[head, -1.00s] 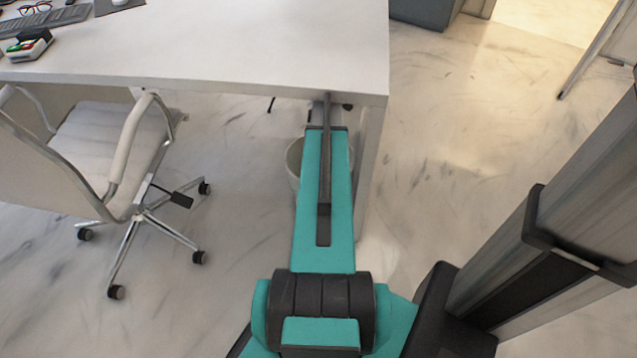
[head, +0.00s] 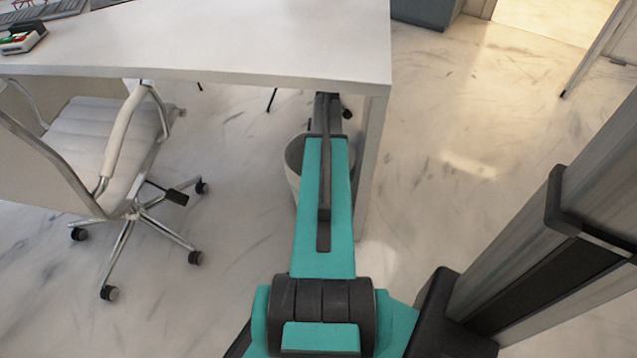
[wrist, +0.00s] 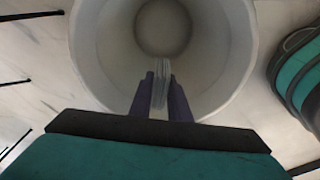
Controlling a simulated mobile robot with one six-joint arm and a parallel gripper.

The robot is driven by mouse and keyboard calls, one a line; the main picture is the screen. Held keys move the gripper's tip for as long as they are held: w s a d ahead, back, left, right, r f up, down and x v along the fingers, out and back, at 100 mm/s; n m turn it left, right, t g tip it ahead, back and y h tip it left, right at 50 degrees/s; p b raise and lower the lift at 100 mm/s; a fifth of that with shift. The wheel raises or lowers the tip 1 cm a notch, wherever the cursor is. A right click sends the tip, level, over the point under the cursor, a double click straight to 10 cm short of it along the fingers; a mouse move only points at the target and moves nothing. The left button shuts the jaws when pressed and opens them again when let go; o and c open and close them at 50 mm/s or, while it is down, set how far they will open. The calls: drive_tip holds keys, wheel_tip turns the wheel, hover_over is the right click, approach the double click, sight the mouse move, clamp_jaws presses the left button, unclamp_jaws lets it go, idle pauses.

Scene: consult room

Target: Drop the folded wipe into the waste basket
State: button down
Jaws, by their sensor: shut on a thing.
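The waste basket (head: 294,160) is a round white bin on the floor under the desk's right end, partly hidden behind my arm in the head view. In the wrist view I look down into the basket (wrist: 90,45), and its inside looks empty. My gripper (wrist: 160,85) is over the basket's near part in this view. Its dark fingers are shut on the folded wipe (wrist: 160,88), a thin pale piece held between them. How high the wipe is above the rim I cannot tell. In the head view the gripper is hidden by my arm and the desk.
The white desk (head: 230,45) overhangs the basket, and its right leg (head: 371,150) stands close beside it. A white office chair (head: 100,150) on castors is at the left. The marble floor (head: 450,130) right of the desk is clear.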

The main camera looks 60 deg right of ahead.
drive_tip(key=c, duration=1.6)
unclamp_jaws()
drive_tip(key=shift+s+d+r+p, duration=0.15)
drive_tip(key=shift+r+p, duration=0.2)
drive_tip(key=shift+r, duration=0.9)
drive_tip(key=shift+s+d+r+p, duration=0.15)
drive_tip(key=shift+r+p, duration=0.25)
drive_tip(key=shift+r, duration=0.8)
drive_tip(key=shift+s+r+p, duration=0.2)
drive_tip(key=shift+r+p, duration=0.15)
drive_tip(key=shift+r, duration=0.9)
